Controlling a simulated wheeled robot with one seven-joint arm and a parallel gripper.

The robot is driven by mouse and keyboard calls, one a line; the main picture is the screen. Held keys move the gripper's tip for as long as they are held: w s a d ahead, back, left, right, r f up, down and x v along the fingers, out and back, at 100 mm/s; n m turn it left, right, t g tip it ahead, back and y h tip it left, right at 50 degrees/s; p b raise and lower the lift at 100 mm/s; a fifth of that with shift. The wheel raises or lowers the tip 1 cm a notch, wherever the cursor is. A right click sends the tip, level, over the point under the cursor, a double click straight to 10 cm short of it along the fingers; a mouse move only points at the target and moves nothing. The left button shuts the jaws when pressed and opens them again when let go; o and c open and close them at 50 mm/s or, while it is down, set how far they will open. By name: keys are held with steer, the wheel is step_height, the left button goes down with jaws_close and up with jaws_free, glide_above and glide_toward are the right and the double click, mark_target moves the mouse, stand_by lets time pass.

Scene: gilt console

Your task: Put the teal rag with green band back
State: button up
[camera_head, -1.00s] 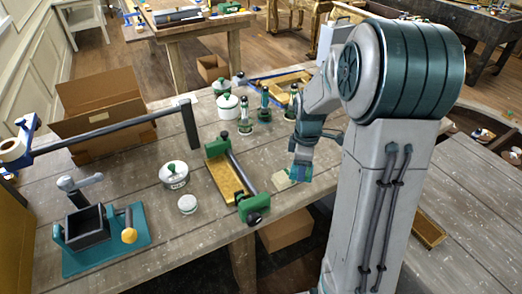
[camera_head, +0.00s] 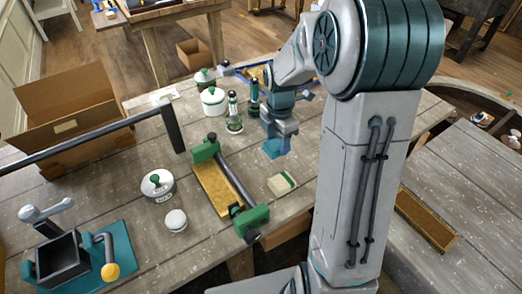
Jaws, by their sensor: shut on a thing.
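My gripper (camera_head: 276,140) hangs over the right part of the plank table, pointing down. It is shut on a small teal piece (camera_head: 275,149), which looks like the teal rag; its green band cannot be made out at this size. The held rag seems to be just above the table top, but the gap is hard to judge. A cream folded cloth with a green band (camera_head: 282,184) lies flat on the table, nearer the camera and apart from my gripper.
A lidded pot (camera_head: 158,186) and a small jar (camera_head: 176,220) stand left. A cardboard box (camera_head: 70,120) stands far left.

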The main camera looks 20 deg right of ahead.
mark_target(262, 161)
steer(key=a+f, duration=0.1)
steer(key=w+a+f, duration=0.1)
steer(key=w+a, duration=0.1)
steer(key=a, duration=0.1)
steer(key=shift+w+f+p, duration=0.25)
steer(key=shift+f+p, duration=0.1)
steer(key=shift+f, duration=0.05)
steer(key=shift+d+f+p, duration=0.1)
steer(key=shift+f+p, duration=0.4)
steer(key=shift+f, duration=1.5)
steer(key=shift+f, duration=0.2)
steer(key=o, duration=0.9)
steer(key=shift+r, duration=0.2)
